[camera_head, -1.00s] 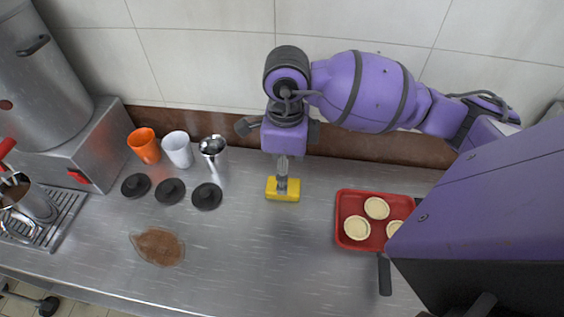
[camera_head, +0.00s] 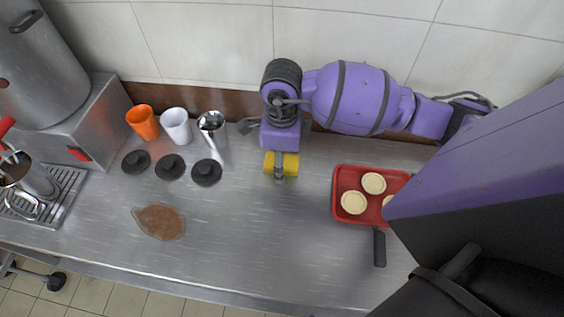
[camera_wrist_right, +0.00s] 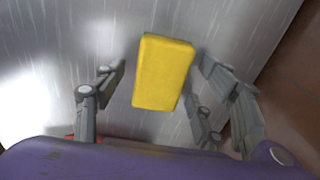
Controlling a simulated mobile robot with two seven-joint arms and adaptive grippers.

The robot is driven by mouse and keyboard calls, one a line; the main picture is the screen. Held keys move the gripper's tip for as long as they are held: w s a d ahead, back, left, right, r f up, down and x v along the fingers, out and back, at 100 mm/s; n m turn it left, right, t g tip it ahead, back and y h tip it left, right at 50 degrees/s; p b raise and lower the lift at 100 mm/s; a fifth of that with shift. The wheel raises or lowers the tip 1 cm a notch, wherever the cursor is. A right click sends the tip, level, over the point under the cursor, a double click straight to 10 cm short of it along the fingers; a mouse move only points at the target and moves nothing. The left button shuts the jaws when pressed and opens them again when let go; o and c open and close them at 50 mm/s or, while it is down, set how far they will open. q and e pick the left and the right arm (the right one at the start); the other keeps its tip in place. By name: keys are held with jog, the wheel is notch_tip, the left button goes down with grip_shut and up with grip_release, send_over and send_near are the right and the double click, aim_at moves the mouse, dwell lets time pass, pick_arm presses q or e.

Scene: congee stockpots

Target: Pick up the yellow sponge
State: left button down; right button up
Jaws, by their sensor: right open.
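The yellow sponge (camera_head: 290,163) lies on the steel counter, partly hidden by my right gripper in the head view. My right gripper (camera_head: 280,176) points down at it from above. In the right wrist view the sponge (camera_wrist_right: 163,72) shows as a yellow block. The right gripper's fingers (camera_wrist_right: 162,75) are spread open, on the left and right of the sponge, with a visible gap on the left and a narrower one on the right. The sponge is not gripped. My left gripper is not in view.
A red tray (camera_head: 346,214) with pale tart shells lies to the right, with a dark handle (camera_head: 379,249) in front. Orange (camera_head: 142,122), white (camera_head: 176,126) and metal (camera_head: 213,130) cups and black lids (camera_head: 170,167) stand left. A brown patch (camera_head: 160,222) lies front left.

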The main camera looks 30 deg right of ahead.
jog(key=c, duration=1)
jog(key=shift+c, duration=0.2)
jog(key=shift+r, duration=0.1)
jog(key=shift+w+r, duration=0.1)
jog(key=shift+r, duration=0.45)
jog(key=s+a+r, duration=0.9)
jog(key=s+r, duration=0.1)
jog(key=r, duration=0.1)
jog(key=shift+s+r, duration=0.35)
jog(key=shift+a, duration=0.1)
